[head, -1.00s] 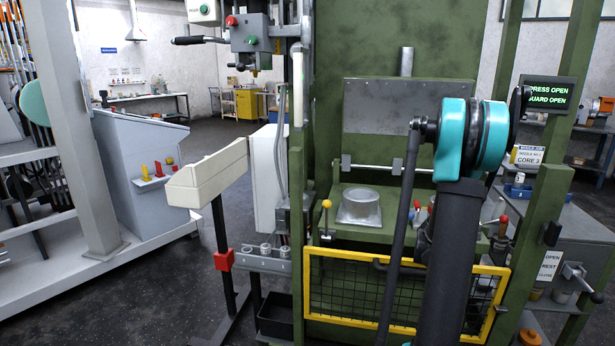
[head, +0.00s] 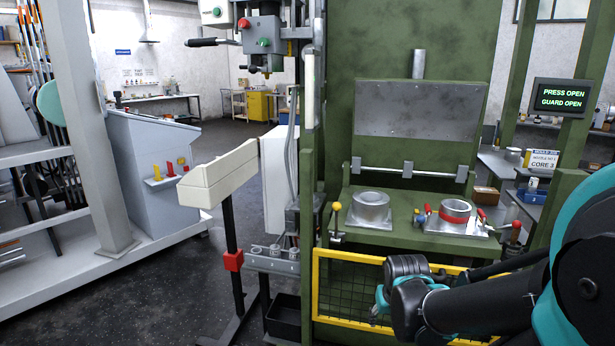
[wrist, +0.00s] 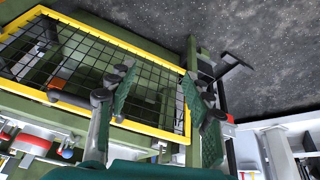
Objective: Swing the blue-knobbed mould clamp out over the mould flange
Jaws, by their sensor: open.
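The mould (head: 454,214) with a red band and its square flange plate (head: 462,238) sit at the right of the green press bed. Red-handled clamps stand at its sides. My gripper (head: 378,304) is in front of the yellow guard, below and left of the mould. In the wrist view my gripper (wrist: 162,98) is open, with nothing between its green-padded fingers.
A yellow-framed mesh guard (head: 338,252) stands low before the press. A second metal cylinder (head: 371,206) sits left on the bed. A yellow-knobbed lever (head: 336,208) and a red-knobbed lever (head: 516,224) flank the bed. Floor at left (head: 170,300) is clear.

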